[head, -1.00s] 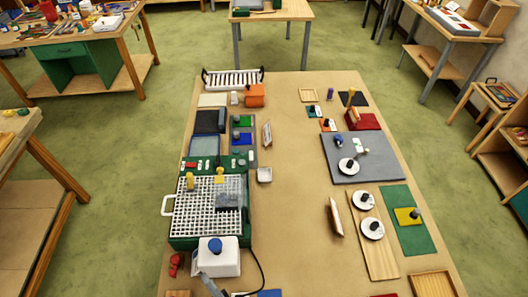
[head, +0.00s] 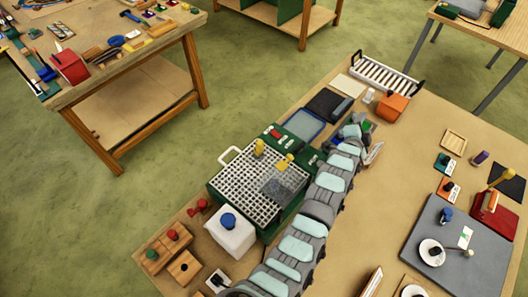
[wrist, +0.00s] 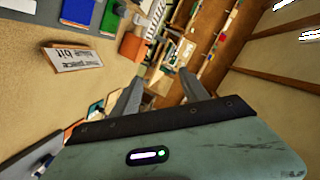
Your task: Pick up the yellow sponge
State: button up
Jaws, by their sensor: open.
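Two small yellow pieces stand on the white grid (head: 235,178) of the green box in the head view. The upright one (head: 259,147) is at the far edge; the lower, blockier one (head: 284,162), perhaps the yellow sponge, is to its right. I cannot tell for sure which is the sponge. My gripper (wrist: 161,77) shows in the wrist view with two grey fingers apart and nothing between them. In the head view my arm runs along the right of the grid, its end beyond the yellow pieces. No sponge is clear in the wrist view.
A grey translucent block (head: 285,184) lies on the grid. A white box with a blue knob (head: 229,221) stands in front. An orange box (head: 392,107) and a white rack (head: 386,76) are at the back. A sign (wrist: 72,58) stands on the bench.

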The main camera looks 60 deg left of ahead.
jog(key=s+a+f+m+g+h+b, duration=0.1)
jog(key=s+a+f+m+g+h, duration=0.25)
jog(key=a, duration=0.55)
notch_tip(320, 180, up, 4)
jog(key=m+g+h+b, duration=0.35)
jog(key=m+g, duration=0.25)
jog(key=g, duration=0.3)
send_over(259, 148)
jog(key=w+a, duration=0.1)
jog(key=a, duration=0.1)
jog(key=shift+w+d+n+p, duration=0.15)
jog(key=shift+n+p, duration=0.1)
jog(key=shift+p, duration=0.15)
jog(key=shift+s+g, duration=0.25)
jog(key=shift+s, duration=0.15)
jog(key=shift+w+f+p, duration=0.1)
jog(key=shift+f+p, duration=1.15)
jog(key=shift+f, duration=4)
grip_shut()
